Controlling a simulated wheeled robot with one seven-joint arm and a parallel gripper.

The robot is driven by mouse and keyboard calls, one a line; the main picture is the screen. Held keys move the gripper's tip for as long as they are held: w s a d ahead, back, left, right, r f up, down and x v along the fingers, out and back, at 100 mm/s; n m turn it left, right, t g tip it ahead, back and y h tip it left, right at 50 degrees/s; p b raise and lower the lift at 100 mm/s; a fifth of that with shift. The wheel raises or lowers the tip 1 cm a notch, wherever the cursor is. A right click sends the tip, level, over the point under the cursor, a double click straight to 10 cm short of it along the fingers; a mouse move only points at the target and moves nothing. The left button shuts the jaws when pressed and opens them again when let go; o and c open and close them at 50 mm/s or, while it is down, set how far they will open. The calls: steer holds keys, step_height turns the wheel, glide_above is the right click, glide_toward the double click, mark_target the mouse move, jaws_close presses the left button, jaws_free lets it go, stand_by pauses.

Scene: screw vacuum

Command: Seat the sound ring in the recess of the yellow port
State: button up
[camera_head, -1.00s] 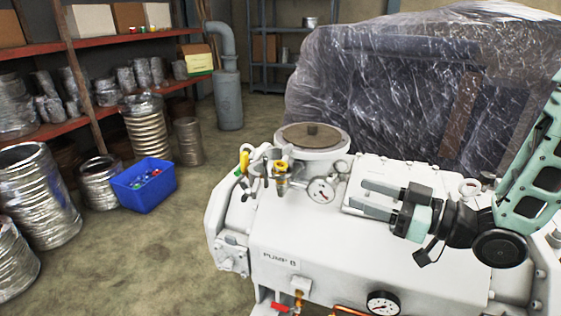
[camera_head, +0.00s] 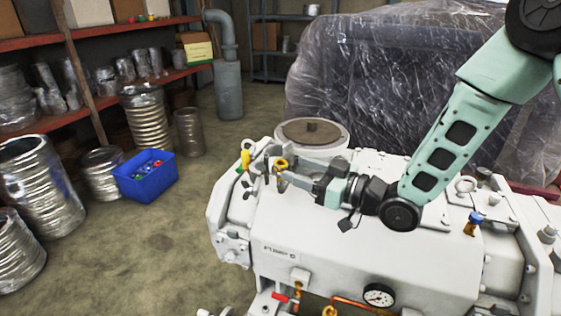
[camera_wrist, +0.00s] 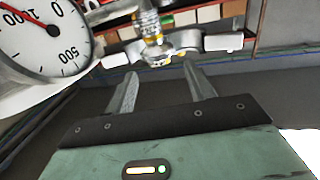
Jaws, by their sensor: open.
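A small yellow-topped fitting (camera_head: 281,164) stands near the left end of the white pump; I take it for the yellow port. My gripper (camera_head: 283,178) is open and level, its fingers pointing left with their tips at this fitting. In the wrist view the fitting (camera_wrist: 153,30), metallic with yellow parts and side arms, shows beyond and roughly between my open fingertips (camera_wrist: 160,74). I see nothing held between the fingers. I cannot make out the sound ring or the recess; both are too small or hidden.
A dial gauge (camera_wrist: 42,38) is close on the left in the wrist view. A yellow handle (camera_head: 245,159) stands left of the fitting, and a round flange (camera_head: 312,133) behind it. A blue-capped fitting (camera_head: 472,222) sits farther right. A blue bin (camera_head: 146,180) is on the floor.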

mark_target(281, 162)
steer(key=x, duration=0.3)
steer(key=shift+w+a+p, duration=0.1)
steer(key=shift+p, duration=0.2)
steer(key=shift+c, duration=0.3)
steer(key=c, duration=1.1)
steer(key=shift+o, duration=0.2)
steer(key=shift+r, duration=0.1)
step_height(281, 162, up, 10)
steer(key=b, duration=0.1)
step_height(281, 162, down, 8)
steer(key=g+h+b, duration=0.1)
steer(key=b, duration=0.1)
steer(key=shift+h, duration=0.4)
